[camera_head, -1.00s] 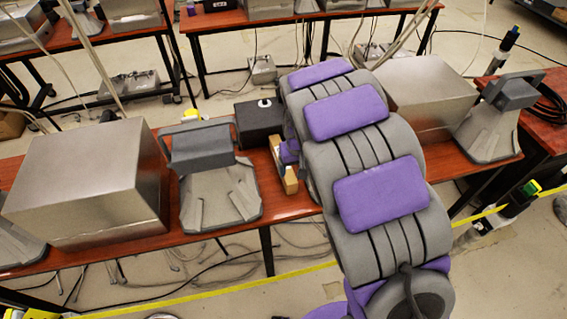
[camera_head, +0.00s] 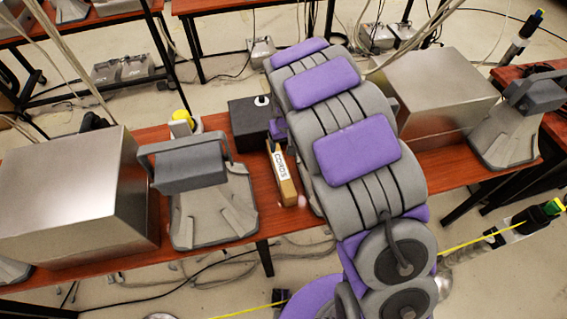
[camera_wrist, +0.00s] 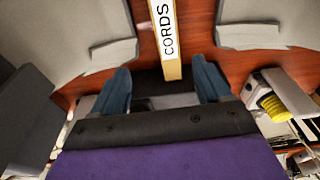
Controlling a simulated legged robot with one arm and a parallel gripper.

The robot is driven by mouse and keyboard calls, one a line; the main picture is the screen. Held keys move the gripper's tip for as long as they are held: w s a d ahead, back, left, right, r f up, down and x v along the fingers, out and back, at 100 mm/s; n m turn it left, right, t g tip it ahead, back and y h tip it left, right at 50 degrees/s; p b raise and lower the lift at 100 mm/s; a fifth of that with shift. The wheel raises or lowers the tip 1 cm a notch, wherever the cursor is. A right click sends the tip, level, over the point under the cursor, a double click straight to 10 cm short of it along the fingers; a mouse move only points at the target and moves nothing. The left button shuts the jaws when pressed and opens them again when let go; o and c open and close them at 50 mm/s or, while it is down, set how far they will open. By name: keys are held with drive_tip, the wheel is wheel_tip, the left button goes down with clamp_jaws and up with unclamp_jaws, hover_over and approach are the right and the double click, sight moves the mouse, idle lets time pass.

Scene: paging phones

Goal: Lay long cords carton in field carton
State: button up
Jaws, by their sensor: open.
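The long cords carton (camera_head: 287,188) is a thin tan box with a white label reading CORDS. It lies on the red-brown table just left of my arm. In the wrist view the cords carton (camera_wrist: 166,40) points toward my gripper (camera_wrist: 160,66), its near end between the two blue fingertips. The fingers are apart, with gaps on both sides of the carton. In the head view my arm hides most of the gripper. A dark box (camera_head: 248,122) with a white mark stands behind the carton. I cannot read any name on it, so I cannot tell whether it is the field carton.
Grey stands (camera_head: 210,205) and (camera_head: 505,135) and large metal boxes (camera_head: 75,185) and (camera_head: 440,90) flank the work area on the table (camera_head: 262,215). Cables lie on the floor.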

approach(280, 165)
drive_tip(key=f, duration=0.2)
drive_tip(key=w+f+b, duration=0.1)
drive_tip(key=f, duration=0.1)
drive_tip(key=d+f+b, duration=0.1)
drive_tip(key=f, duration=0.1)
drive_tip(key=shift+w+f, duration=0.2)
drive_tip(key=shift+f, duration=0.05)
drive_tip(key=shift+a+f+b, duration=0.3)
drive_tip(key=shift+f, duration=0.15)
drive_tip(key=f, duration=0.2)
drive_tip(key=a+f+b, duration=0.1)
drive_tip(key=f, duration=0.1)
drive_tip(key=shift+w+a+f, duration=0.1)
drive_tip(key=shift+a+f, duration=0.05)
drive_tip(key=shift+f, duration=0.05)
drive_tip(key=shift+f+b, duration=0.25)
drive_tip(key=shift+b, duration=0.05)
drive_tip(key=shift+d+r, duration=0.1)
drive_tip(key=shift+d, duration=0.35)
drive_tip(key=shift+c, duration=0.4)
drive_tip(key=shift+a, duration=0.4)
drive_tip(key=c, duration=0.6)
drive_tip(key=shift+d, duration=0.25)
clamp_jaws()
drive_tip(key=shift+a+r, duration=0.1)
